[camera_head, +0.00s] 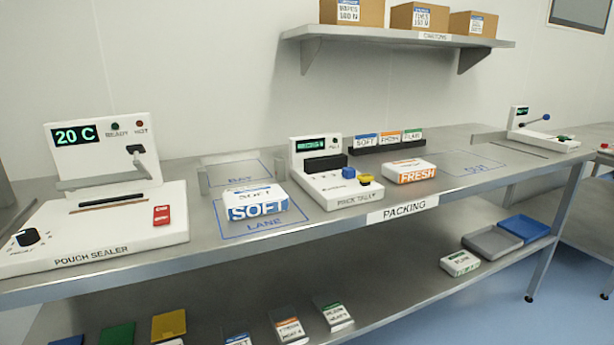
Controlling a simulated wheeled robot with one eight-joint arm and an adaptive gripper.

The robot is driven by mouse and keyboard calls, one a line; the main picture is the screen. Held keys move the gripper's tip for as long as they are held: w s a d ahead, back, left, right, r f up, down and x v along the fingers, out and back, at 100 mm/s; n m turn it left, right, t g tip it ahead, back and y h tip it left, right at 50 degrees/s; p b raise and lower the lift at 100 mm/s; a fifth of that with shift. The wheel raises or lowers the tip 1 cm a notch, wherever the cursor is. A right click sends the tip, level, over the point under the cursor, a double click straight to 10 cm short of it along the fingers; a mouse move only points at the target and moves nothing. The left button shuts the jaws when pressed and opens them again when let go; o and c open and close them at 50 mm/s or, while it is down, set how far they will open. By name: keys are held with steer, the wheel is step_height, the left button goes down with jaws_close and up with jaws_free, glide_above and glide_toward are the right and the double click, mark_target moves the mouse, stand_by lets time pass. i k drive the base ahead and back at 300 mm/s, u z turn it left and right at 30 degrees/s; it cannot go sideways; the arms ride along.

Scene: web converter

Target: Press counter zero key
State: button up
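The counter (325,190), a white unit with "PACK TALLY" on its front, stands on the steel packing bench. Its upright back panel carries a small dark display with green characters (312,144) too small to read. A dark block sits below the display. On its sloped top are a blue key (348,172) and a yellow key (365,180) near the right side. I cannot read which of them is marked zero. My gripper is not in view.
A white SOFT pack (257,203) lies left of the counter and a FRESH pack (409,172) right of it. The pouch sealer (110,225) stands at the left, showing 20 C. A shelf (400,40) with cartons hangs above the bench.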

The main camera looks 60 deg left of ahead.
mark_target(366, 179)
steer(key=u, duration=2.55)
